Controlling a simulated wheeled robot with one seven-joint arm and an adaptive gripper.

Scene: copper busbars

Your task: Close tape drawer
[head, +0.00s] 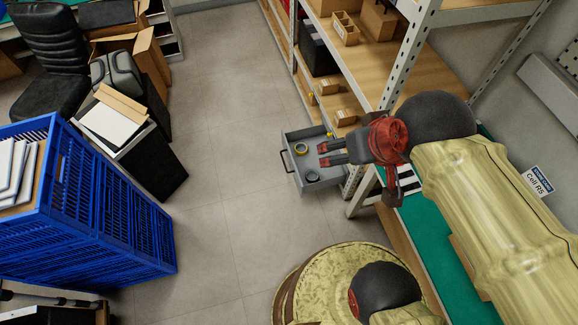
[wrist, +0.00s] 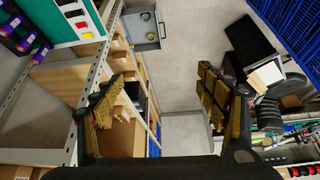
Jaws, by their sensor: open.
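The tape drawer (head: 311,178) is a grey metal drawer pulled out from under the shelf unit in the head view. It has a dark handle (head: 286,161) on its left-hand front. Rolls of tape lie inside, one yellow (head: 301,149) and one dark (head: 312,175). The drawer also shows at the top of the wrist view (wrist: 143,28). My gripper (head: 322,154) is open and empty. In the head view it overlaps the drawer; its height above it is hard to tell. In the wrist view its fingers (wrist: 155,105) are spread apart, with the drawer beyond them.
A metal shelf unit (head: 448,58) with cardboard boxes stands behind the drawer. A green-topped bench (head: 425,230) is on the right. Stacked blue crates (head: 115,215) and a dark cabinet (head: 158,165) stand at left. The floor (head: 225,150) between them is clear.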

